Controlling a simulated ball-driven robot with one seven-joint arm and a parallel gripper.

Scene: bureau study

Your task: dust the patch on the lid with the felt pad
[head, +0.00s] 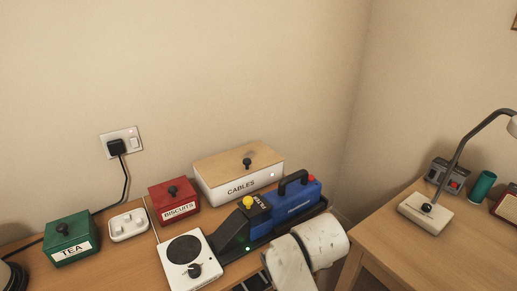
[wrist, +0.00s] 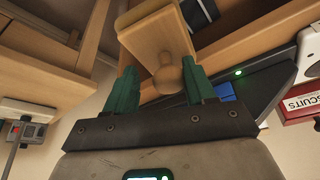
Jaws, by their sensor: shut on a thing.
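The white CABLES box (head: 262,185) stands against the wall with a flat wooden lid (head: 222,164) and a black knob. A faint darker patch (head: 249,154) shows on the lid behind the knob. In the wrist view, my gripper (wrist: 162,76) has green fingers on either side of a round wooden knob. The knob belongs to a wooden block, which I take for the felt pad (wrist: 155,32); its felt face is hidden. The gripper is shut on it, away from the lid. My white arm shows at the bottom of the head view, with the gripper out of sight.
A blue case (head: 297,202) with a black handle lies in a dark tray in front of the CABLES box. A red BISCUITS box (head: 174,201), white hotplate (head: 187,260) and green TEA box (head: 71,238) stand left. A lamp (head: 427,212) stands on the right desk.

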